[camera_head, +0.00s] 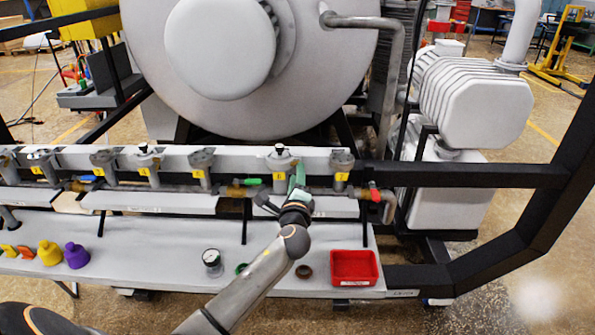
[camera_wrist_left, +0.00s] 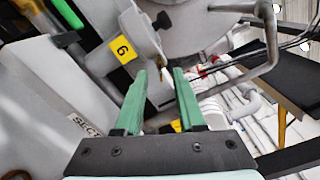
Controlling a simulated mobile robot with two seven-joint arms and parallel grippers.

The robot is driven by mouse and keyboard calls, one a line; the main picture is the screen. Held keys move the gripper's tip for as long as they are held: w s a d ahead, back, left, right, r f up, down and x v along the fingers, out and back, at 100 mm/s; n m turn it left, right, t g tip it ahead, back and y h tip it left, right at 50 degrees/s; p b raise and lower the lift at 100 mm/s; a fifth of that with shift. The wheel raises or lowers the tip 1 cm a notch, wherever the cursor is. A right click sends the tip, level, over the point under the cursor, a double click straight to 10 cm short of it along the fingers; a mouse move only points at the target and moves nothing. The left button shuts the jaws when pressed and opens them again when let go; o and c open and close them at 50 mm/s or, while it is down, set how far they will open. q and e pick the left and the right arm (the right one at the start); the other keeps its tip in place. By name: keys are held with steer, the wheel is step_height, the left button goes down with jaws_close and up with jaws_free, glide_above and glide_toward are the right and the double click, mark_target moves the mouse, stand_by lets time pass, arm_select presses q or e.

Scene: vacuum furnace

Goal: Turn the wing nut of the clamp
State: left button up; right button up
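A row of grey flanged fittings with numbered yellow labels runs along the furnace front. My left gripper (camera_head: 298,172) is at the fitting (camera_head: 281,162) with a black knob on top, just to its right. In the left wrist view, the green fingers of my left gripper (camera_wrist_left: 160,74) are apart, with a gap between them. The fitting (camera_wrist_left: 126,34) with the label 6 is beyond the left finger, and the black knob (camera_wrist_left: 162,20) is above the fingertips. I cannot make out the wing nut clearly. Whether the fingers touch anything is unclear. My right gripper is out of view.
A green lever (camera_head: 251,181) and a red lever (camera_head: 375,193) are on the pipe beside the gripper. The shelf below holds a red bin (camera_head: 354,267), a gauge (camera_head: 212,259) and purple (camera_head: 76,256) and yellow (camera_head: 49,254) pieces. A black frame beam (camera_head: 465,174) lies to the right.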

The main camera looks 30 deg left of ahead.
arm_select(q)
steer(key=shift+x, duration=1.3)
jaws_close()
